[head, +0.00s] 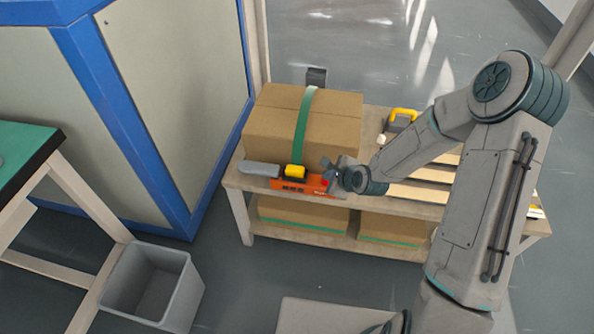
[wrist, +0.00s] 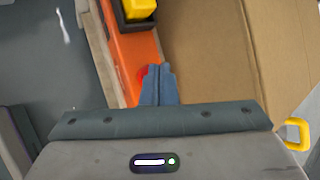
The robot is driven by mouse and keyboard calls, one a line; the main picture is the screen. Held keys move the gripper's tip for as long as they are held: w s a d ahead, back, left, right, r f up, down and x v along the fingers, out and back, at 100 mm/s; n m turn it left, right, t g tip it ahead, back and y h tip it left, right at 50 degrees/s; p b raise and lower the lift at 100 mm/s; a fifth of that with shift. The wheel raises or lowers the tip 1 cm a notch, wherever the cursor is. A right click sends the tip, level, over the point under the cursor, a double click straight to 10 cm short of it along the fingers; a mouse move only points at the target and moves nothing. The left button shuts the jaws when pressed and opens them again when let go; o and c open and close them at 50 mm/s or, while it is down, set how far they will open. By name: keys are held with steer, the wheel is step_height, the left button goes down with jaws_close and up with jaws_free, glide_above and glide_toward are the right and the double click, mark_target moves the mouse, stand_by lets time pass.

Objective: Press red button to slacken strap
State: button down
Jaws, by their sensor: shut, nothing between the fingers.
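An orange strapping tool (head: 304,185) with a grey handle (head: 259,169) and a yellow block (head: 295,171) lies on the wooden bench in front of a cardboard box (head: 320,122). A green strap (head: 303,125) runs over the box. In the wrist view, the orange tool body (wrist: 135,50) and yellow block (wrist: 143,9) show at the top. The red button (wrist: 143,72) is partly hidden behind my fingertips. My gripper (wrist: 159,70) is shut and empty, its tips at the button; I cannot tell whether they touch it. In the head view, my gripper (head: 327,170) is at the tool's right end.
The bench (head: 233,180) also holds wooden slats and a yellow-handled tool (head: 404,114) to the right of the box. Strapped boxes (head: 300,215) lie on its lower shelf. A grey bin (head: 150,284) stands at lower left. A blue-framed panel (head: 150,90) rises left of the bench.

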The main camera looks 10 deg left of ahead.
step_height(320, 180, up, 6)
steer(key=p, duration=0.5)
stand_by(1.1)
steer(key=shift+r, duration=0.1)
